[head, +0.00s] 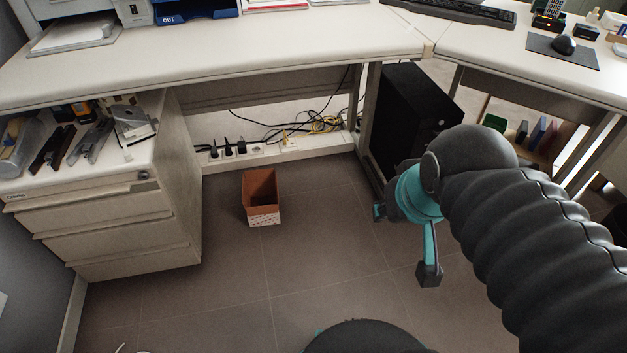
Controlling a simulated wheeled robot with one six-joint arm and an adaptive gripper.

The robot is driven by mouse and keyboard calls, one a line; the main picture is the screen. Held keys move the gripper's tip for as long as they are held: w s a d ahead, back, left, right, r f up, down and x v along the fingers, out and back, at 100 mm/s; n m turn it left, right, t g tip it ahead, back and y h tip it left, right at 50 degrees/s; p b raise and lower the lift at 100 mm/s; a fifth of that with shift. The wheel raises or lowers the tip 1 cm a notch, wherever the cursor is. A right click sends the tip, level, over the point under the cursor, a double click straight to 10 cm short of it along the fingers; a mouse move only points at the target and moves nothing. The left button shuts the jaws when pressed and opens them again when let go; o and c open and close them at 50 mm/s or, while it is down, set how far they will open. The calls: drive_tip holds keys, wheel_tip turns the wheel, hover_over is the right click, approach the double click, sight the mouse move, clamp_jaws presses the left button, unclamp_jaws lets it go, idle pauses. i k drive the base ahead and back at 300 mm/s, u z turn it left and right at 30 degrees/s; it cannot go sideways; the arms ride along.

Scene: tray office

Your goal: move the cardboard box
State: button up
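An open-topped brown cardboard box (263,211) stands upright on the grey tiled floor, left of centre in the head view. A pale patterned band runs along the bottom of its front. My gripper (404,243) is to the right of the box, clear of it, at the end of my dark ribbed arm. Its two teal and dark fingers are spread apart, and nothing shows between them. The inner floor of the box is hard to make out.
A drawer cabinet (130,218) stands left of the box. A power strip (238,152) and loose cables (318,127) lie behind it under the desk (230,62). A black computer tower (408,112) stands behind my gripper. Floor in front of the box is clear.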

sight(257, 183)
drive_tip(key=z, duration=0.15)
drive_tip(key=i, duration=1)
drive_tip(key=z, duration=0.05)
